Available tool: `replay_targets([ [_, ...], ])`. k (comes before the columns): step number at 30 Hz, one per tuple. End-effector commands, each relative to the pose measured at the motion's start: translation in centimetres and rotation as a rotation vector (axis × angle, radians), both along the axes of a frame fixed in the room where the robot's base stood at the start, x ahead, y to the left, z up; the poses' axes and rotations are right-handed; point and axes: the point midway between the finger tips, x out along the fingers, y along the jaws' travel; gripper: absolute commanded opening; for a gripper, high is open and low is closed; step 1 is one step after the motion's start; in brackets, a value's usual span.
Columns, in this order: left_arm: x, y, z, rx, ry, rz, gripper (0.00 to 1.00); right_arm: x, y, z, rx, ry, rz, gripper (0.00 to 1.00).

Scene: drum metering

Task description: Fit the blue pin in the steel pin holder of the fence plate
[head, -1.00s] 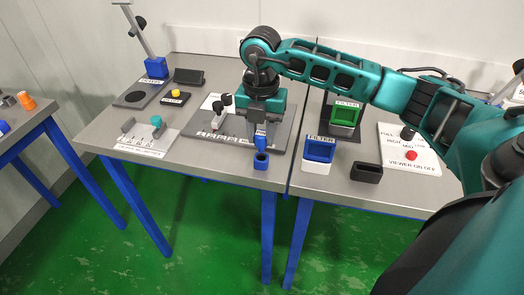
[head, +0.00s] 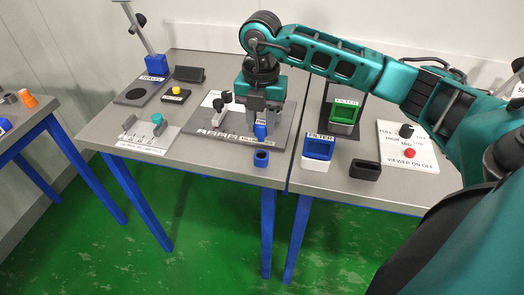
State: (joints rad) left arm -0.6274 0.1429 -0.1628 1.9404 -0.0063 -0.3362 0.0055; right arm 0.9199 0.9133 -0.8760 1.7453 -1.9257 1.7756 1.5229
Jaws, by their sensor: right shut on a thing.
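My right gripper (head: 262,127) is over the dark grey plate (head: 279,142), which looks like the fence plate. It is shut on a small blue piece (head: 260,132), which looks like the blue pin, held upright at the fingertips. The fingers hide part of it. I cannot tell whether its lower end touches the plate or a holder. A small grey post with a black knob (head: 226,97) stands on the plate left of the gripper. I cannot make out the steel pin holder clearly. My left gripper is not in view.
A blue filter box (head: 318,149), a green one (head: 344,112) and a black tray (head: 365,170) are to the right. A white scale plate (head: 148,134) with a green knob lies left.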

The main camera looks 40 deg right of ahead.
Motion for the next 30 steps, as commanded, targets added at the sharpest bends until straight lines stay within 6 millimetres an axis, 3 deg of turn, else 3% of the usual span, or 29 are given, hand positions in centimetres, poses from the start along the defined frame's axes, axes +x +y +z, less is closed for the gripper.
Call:
replay_targets([
  [15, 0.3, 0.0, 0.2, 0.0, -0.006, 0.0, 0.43, 0.0, 0.0, 3.0, 0.001, -0.002, -0.001, 0.0],
  [30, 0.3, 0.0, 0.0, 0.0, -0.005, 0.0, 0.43, -0.1, -0.3, 3.0, 0.001, -0.001, -0.012, 0.0],
])
